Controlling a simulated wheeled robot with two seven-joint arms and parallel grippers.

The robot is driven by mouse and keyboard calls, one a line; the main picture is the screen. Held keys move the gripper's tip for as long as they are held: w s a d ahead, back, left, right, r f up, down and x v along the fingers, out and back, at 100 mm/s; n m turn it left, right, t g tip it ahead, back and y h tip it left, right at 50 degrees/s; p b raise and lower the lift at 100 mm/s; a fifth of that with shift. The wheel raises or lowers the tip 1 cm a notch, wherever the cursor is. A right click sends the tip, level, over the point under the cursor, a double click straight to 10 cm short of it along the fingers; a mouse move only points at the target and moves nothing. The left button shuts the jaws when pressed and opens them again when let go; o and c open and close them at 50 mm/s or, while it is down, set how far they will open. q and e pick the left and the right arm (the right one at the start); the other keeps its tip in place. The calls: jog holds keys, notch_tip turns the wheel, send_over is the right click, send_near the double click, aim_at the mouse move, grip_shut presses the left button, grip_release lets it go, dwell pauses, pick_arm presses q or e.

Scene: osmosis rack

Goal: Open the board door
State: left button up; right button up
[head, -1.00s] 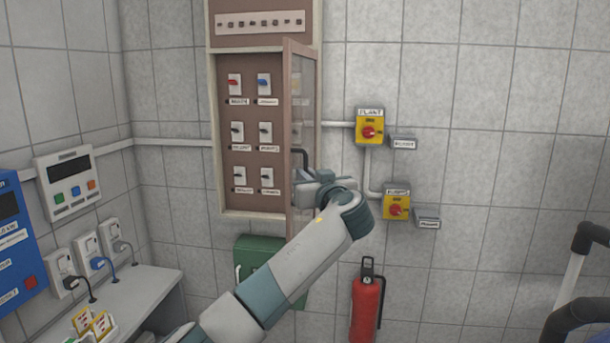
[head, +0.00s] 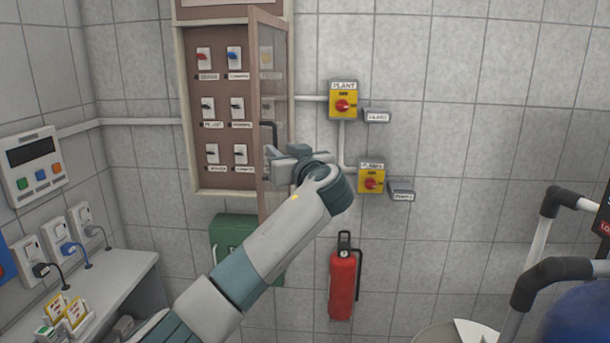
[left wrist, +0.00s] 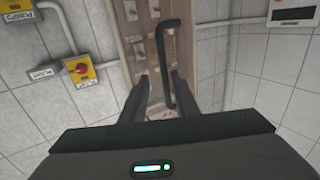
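The board (head: 221,125) is a brown wall cabinet with a pale frame, holding rows of switches. Its door (head: 268,60), a brown frame with a clear pane, stands swung well out from the right side. A dark bar handle (head: 273,134) is on the door; it also shows in the left wrist view (left wrist: 160,45). My left gripper (head: 271,157) is at the handle's lower part. In the left wrist view its two dark fingers (left wrist: 164,90) stand apart, with the handle's lower end appearing between them. Contact cannot be told. My right gripper is not in view.
Yellow switch boxes (head: 343,100) with red knobs are on the wall right of the door. A red fire extinguisher (head: 342,285) hangs below them. A green box (head: 232,232) is under the board. A grey shelf (head: 125,277) with plugs above it is at left.

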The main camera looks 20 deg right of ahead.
pick_arm(q)
jog(key=s+b, duration=0.6)
jog(key=s, duration=0.9)
jog(key=shift+d, duration=0.25)
jog(key=shift+s, duration=0.1)
jog(key=shift+f, duration=0.15)
grip_shut()
jog(key=w+a+f+n+g+h, duration=0.1)
jog(key=w+a+f+g+h, duration=0.2)
jog(key=w+f, duration=0.45)
jog(key=w+a+f+n+g+h, duration=0.15)
jog(key=w+a+f+h, duration=0.3)
jog(key=f, duration=0.65)
jog(key=a+f+n+h, duration=0.5)
jog(key=a+f+n, duration=0.1)
jog(key=a, duration=0.6)
jog(key=shift+w+a+f, duration=0.2)
jog(key=shift+w+f, duration=0.05)
jog(key=shift+f, duration=0.05)
jog(key=shift+n, duration=0.25)
